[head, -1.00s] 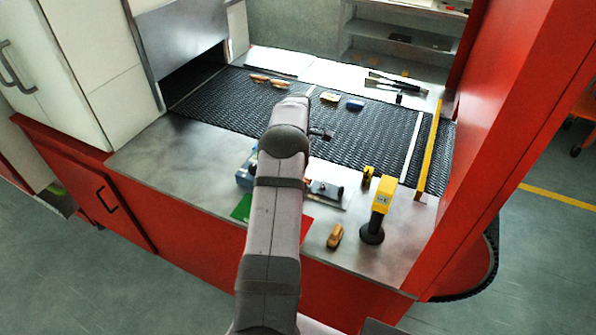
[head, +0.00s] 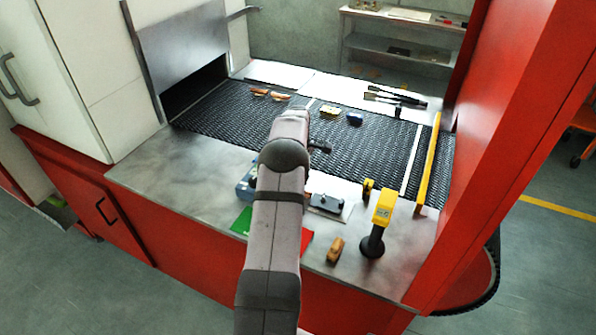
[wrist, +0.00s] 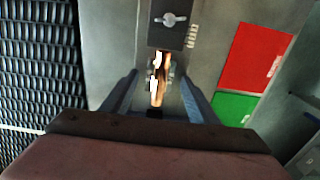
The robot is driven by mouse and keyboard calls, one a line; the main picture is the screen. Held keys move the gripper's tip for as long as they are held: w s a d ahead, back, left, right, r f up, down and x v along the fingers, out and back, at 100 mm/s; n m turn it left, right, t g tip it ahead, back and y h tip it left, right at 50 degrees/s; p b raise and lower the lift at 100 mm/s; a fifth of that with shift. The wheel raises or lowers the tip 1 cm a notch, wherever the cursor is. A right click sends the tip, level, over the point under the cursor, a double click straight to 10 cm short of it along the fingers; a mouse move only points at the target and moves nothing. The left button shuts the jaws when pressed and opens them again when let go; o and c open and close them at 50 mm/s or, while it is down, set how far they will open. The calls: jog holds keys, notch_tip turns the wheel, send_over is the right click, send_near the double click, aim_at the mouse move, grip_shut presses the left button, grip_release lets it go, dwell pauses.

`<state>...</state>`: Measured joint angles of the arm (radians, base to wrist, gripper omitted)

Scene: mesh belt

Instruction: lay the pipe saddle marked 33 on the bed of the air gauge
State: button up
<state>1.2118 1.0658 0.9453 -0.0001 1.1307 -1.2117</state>
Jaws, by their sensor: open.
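My gripper (wrist: 158,84) is open in the wrist view, a finger on either side of a shiny copper-brown piece, probably a pipe saddle (wrist: 157,88). The piece sits among small silvery supports, in line with a dark block with a silver knob (wrist: 172,22). This looks like the air gauge, whose dark block (head: 327,203) also shows in the head view. I cannot tell whether the piece touches the bed or a finger. No number is readable.
A brown piece (head: 335,249) lies near the front edge, beside a yellow-and-black handheld tool (head: 378,226). Green (wrist: 233,106) and red (wrist: 256,57) patches lie right in the wrist view.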

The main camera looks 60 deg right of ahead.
notch_tip(320, 180, up, 12)
jog(key=b, duration=0.2)
jog(key=shift+f, duration=0.15)
jog(key=w+a, duration=1.2)
jog(key=a, duration=0.1)
jog(key=w+a, duration=0.4)
jog(key=a, duration=1.1)
jog(key=s+a+f, duration=0.2)
jog(key=s+a, duration=0.1)
jog(key=a, duration=1.1)
jog(key=s+a+f, duration=0.4)
jog(key=s+a, duration=0.7)
jog(key=shift+f, duration=0.25)
jog(key=shift+f+b, duration=0.1)
jog(key=shift+b, duration=0.2)
